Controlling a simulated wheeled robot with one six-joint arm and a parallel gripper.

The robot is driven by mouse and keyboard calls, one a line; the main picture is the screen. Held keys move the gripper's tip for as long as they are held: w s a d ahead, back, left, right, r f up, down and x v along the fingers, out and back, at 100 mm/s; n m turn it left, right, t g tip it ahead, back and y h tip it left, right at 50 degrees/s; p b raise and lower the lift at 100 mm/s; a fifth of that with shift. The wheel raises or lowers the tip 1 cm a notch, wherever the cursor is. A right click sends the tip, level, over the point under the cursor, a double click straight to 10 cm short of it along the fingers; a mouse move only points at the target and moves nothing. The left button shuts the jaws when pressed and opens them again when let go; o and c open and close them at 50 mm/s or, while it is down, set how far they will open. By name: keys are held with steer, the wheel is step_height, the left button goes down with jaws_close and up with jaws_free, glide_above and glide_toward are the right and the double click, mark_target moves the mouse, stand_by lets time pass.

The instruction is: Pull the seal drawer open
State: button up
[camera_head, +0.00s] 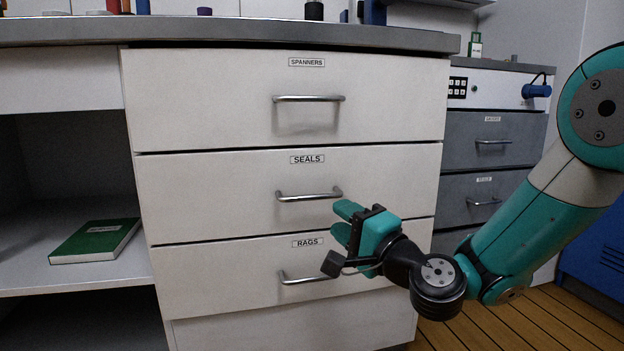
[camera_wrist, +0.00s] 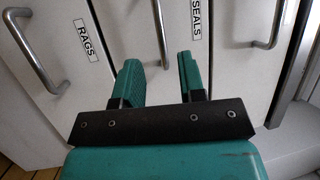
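The seals drawer (camera_head: 220,195) is the middle white drawer, marked SEALS, and looks shut. Its silver bar handle (camera_head: 309,196) is level in the head view. In the wrist view my gripper (camera_wrist: 160,65) is open. The seals handle (camera_wrist: 159,35) runs down toward the gap between the fingers. The fingers are apart and not closed on it. I cannot tell how far the handle reaches in between them. The SEALS label (camera_wrist: 196,16) shows beside the right finger.
The spanners drawer (camera_head: 220,100) above and the rags drawer (camera_head: 215,275) below are shut, each with a similar handle. A countertop (camera_head: 230,32) overhangs them. A green book (camera_head: 97,241) lies on the left shelf. Grey drawers (camera_head: 492,140) stand behind at the right.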

mark_target(314, 199)
steer(key=p+x, duration=0.3)
steer(key=x, duration=0.6)
steer(key=shift+w+a, duration=0.1)
steer(key=shift+c, duration=0.2)
jaws_close()
